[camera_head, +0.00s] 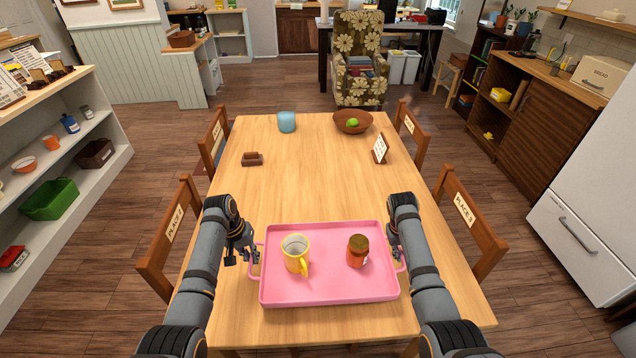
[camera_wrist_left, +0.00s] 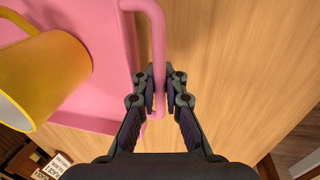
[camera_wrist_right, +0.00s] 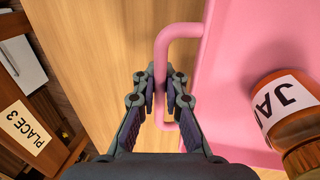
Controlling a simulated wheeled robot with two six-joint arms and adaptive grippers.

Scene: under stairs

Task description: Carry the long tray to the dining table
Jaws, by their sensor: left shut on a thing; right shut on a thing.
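The long pink tray (camera_head: 328,290) is over the near end of the wooden dining table (camera_head: 300,190); I cannot tell whether it touches the top. A yellow mug (camera_head: 295,256) stands on its left part and an orange jar with a dark lid (camera_head: 358,252) on its right part. My left gripper (camera_head: 252,257) is shut on the tray's left handle, which also shows in the left wrist view (camera_wrist_left: 158,50). My right gripper (camera_head: 398,257) is shut on the right handle, clear in the right wrist view (camera_wrist_right: 162,65).
A blue cup (camera_head: 286,122), a brown bowl with a green fruit (camera_head: 352,122), a small brown block-like holder (camera_head: 252,159) and a sign card (camera_head: 380,149) stand toward the far end. The table's middle is clear. Chairs (camera_head: 172,230) (camera_head: 468,215) line both sides.

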